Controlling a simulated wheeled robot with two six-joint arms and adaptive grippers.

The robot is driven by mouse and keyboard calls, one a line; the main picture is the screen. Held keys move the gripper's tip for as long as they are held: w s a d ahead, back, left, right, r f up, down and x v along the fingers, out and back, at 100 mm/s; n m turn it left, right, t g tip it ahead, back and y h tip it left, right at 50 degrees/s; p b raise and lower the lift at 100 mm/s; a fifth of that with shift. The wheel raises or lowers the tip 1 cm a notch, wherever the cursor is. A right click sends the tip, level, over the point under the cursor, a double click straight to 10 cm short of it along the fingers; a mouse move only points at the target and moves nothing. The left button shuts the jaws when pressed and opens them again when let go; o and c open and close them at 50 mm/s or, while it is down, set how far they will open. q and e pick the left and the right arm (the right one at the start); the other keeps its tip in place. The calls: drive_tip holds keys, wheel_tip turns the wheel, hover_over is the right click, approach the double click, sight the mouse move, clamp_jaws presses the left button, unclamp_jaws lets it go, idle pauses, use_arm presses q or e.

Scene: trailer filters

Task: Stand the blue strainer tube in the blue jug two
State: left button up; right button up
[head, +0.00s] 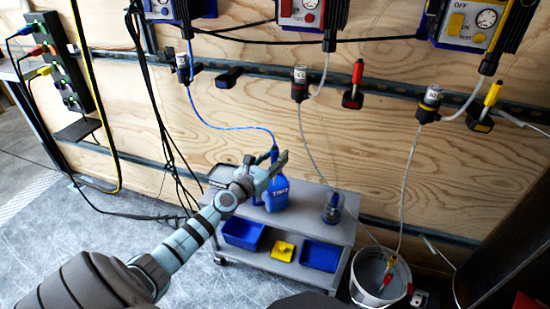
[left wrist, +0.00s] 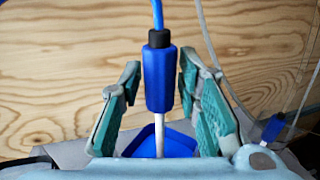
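The blue jug marked TWO (head: 276,196) stands on the upper shelf of a grey cart. The blue strainer tube (left wrist: 159,80) hangs upright on its blue hose, with a black cap and a pale thin rod below. In the left wrist view the rod runs down in front of a blue shape, seemingly the jug (left wrist: 180,145); my gripper body hides its lower end. My left gripper (head: 279,166) is open above the jug, its fingers on both sides of the tube (head: 274,152) with gaps, the right finger closer. My right gripper is not in view.
The cart (head: 305,228) also bears a clear jar with a blue piece (head: 332,208); blue bins (head: 242,233) and a yellow item (head: 283,250) lie below. A white bucket (head: 362,293) stands right. Pumps (head: 310,14) and hoses hang on the wooden wall; cables hang left.

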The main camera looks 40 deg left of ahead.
use_arm(q)
drive_tip(key=shift+o, duration=0.3)
drive_tip(key=shift+s, duration=0.1)
drive_tip(key=s, duration=1.1)
drive_tip(key=shift+s+d, duration=0.4)
drive_tip(key=shift+d, duration=0.05)
